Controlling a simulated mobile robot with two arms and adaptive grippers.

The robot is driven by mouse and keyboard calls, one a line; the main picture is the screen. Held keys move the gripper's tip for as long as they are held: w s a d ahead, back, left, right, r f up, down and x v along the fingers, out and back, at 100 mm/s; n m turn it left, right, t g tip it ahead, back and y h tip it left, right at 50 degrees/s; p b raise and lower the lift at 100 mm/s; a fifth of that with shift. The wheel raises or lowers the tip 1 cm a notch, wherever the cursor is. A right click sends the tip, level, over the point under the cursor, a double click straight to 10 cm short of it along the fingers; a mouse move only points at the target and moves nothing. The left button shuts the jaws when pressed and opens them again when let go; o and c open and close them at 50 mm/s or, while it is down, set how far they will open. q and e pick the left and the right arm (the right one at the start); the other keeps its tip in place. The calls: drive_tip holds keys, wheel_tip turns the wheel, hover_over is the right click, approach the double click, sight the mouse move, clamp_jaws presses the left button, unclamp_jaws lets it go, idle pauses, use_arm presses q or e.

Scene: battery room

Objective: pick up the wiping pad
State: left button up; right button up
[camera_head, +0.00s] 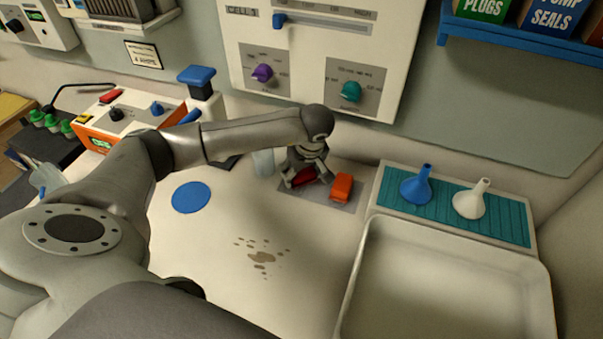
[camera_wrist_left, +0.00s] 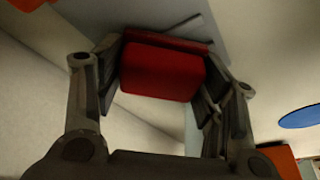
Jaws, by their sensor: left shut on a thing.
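A red block-like pad (camera_wrist_left: 162,73), which I take for the wiping pad, sits between the fingers of my left gripper (camera_wrist_left: 163,82) in the wrist view. The fingers press on it from both sides. In the head view my left gripper (camera_head: 306,174) points down over a grey mat at the back of the counter, and part of the red pad (camera_head: 303,177) shows between its fingers. I cannot tell whether the pad touches the mat. An orange block (camera_head: 342,187) stands just right of the gripper. My right gripper is not in view.
A white tray (camera_head: 362,290) is at the front right. Behind it, blue (camera_head: 416,186) and white (camera_head: 470,201) funnels stand on a teal mat (camera_head: 510,229). A blue disc (camera_head: 191,197) and a brown spill (camera_head: 262,257) are on the counter. A control panel (camera_head: 310,70) is behind.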

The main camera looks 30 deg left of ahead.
use_arm(q)
drive_tip(key=shift+r, duration=0.15)
drive_tip(key=shift+r+b, duration=0.25)
drive_tip(key=shift+b, duration=0.1)
wheel_tip(320, 180, up, 2)
drive_tip(key=shift+s+r+b, duration=0.1)
drive_tip(key=shift+r+b, duration=0.15)
drive_tip(key=shift+b, duration=0.4)
drive_tip(key=s+d+r+b, duration=0.1)
drive_tip(key=s+d+r, duration=0.1)
drive_tip(key=s+r, duration=0.3)
drive_tip(key=s+d+r+b, duration=0.1)
drive_tip(key=s+r, duration=0.3)
drive_tip(key=s, duration=0.4)
drive_tip(key=shift+d+r, duration=0.35)
drive_tip(key=shift+d, duration=0.5)
